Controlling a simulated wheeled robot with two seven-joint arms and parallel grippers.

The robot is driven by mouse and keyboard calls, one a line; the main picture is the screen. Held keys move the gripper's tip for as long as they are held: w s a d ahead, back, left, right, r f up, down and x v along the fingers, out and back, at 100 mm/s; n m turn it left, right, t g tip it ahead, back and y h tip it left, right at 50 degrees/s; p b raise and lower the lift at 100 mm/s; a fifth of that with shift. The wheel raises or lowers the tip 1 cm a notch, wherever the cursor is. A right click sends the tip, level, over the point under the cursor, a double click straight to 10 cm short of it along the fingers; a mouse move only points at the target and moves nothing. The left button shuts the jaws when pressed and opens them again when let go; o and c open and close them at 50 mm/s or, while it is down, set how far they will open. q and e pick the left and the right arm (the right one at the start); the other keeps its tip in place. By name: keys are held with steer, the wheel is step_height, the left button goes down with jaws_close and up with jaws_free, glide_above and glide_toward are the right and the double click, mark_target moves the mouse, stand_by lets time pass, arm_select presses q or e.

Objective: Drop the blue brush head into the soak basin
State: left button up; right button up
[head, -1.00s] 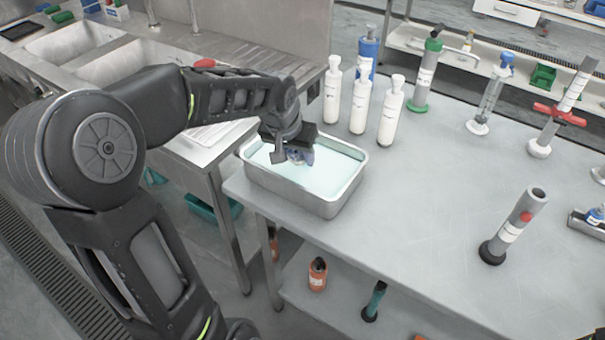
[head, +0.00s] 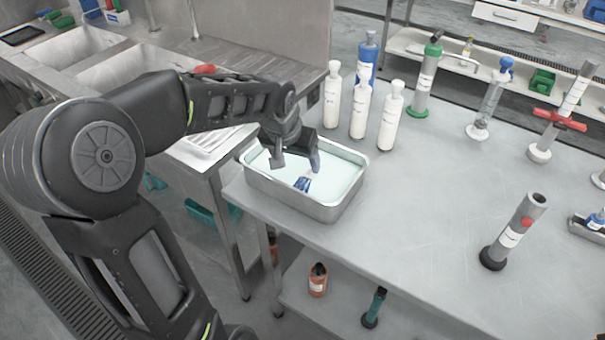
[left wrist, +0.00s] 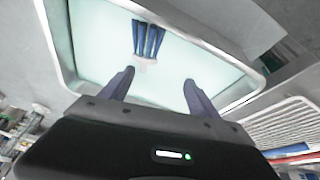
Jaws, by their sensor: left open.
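The soak basin (head: 318,209) is a rectangular metal tray with pale aqua liquid, at the left end of the grey table. The blue brush head (head: 303,184) is inside the basin's walls, below my left gripper (head: 296,168). In the left wrist view the brush head (left wrist: 149,40) shows blue prongs and a pale end against the liquid, beyond the fingertips and apart from them. The left gripper (left wrist: 158,88) is open with nothing between its fingers. Whether the brush head floats or rests on the bottom, I cannot tell. My right gripper is not in view.
Several white bottles (head: 360,110) and a blue-topped one stand behind the basin. A sink counter (head: 130,62) is at the left. The table's middle is clear.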

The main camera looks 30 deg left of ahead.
arm_select(q)
steer(key=v, duration=0.7)
steer(key=shift+r, duration=0.2)
steer(key=shift+s, duration=0.1)
stand_by(0.4)
